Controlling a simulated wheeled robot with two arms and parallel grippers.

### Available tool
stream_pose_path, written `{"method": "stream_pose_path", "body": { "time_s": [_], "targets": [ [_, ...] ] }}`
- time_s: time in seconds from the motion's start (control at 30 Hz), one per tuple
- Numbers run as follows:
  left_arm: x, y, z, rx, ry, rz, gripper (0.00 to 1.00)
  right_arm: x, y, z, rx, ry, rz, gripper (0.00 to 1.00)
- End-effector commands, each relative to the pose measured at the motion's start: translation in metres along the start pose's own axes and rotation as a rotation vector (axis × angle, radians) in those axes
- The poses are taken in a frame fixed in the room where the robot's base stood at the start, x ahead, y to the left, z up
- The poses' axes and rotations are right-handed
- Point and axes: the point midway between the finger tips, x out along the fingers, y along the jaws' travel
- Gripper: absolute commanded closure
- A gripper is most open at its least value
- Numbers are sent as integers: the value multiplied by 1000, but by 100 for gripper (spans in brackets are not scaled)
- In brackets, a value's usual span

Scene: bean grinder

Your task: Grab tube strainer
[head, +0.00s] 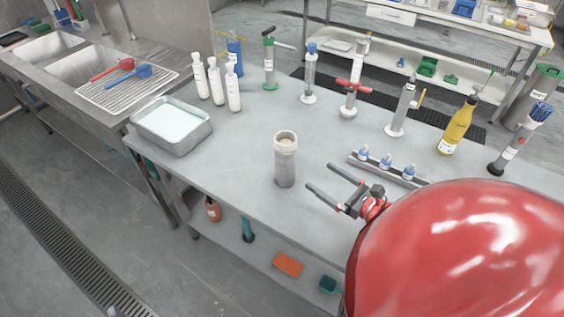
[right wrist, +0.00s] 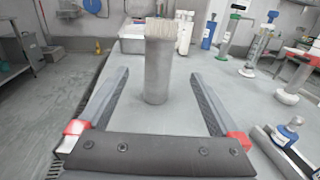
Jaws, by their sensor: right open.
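The tube strainer appears to be the upright grey cylinder (head: 285,168) with a pale rim and a beige top, standing near the front edge of the steel table. In the right wrist view the cylinder (right wrist: 157,75) stands upright straight ahead, beyond the open jaws and roughly centred between them. My right gripper (head: 321,178) is open and empty, just to the right of the cylinder, its two fingers pointing towards it. The fingers look apart from it. My left gripper is not in view.
A metal tray (head: 172,126) of pale liquid and several white bottles (head: 216,82) stand at the left. A rail with small blue-capped bottles (head: 386,163) lies right of the gripper. A yellow bottle (head: 457,125) and several stands line the back. The table around the cylinder is clear.

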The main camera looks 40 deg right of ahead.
Motion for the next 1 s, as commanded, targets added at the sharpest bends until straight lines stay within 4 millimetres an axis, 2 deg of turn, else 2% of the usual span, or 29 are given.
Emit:
{"method": "stream_pose_path", "body": {
  "time_s": [0.1,0.4,0.77,1.0],
  "targets": [
    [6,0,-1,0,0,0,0,25,3,2,1,-1,10,0],
    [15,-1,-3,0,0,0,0,76,2,3,4,-3,8,0],
    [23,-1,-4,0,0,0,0,102,2,4,4,-5,7,0],
    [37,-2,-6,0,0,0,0,133,2,4,6,-6,7,0]
  ]
}}
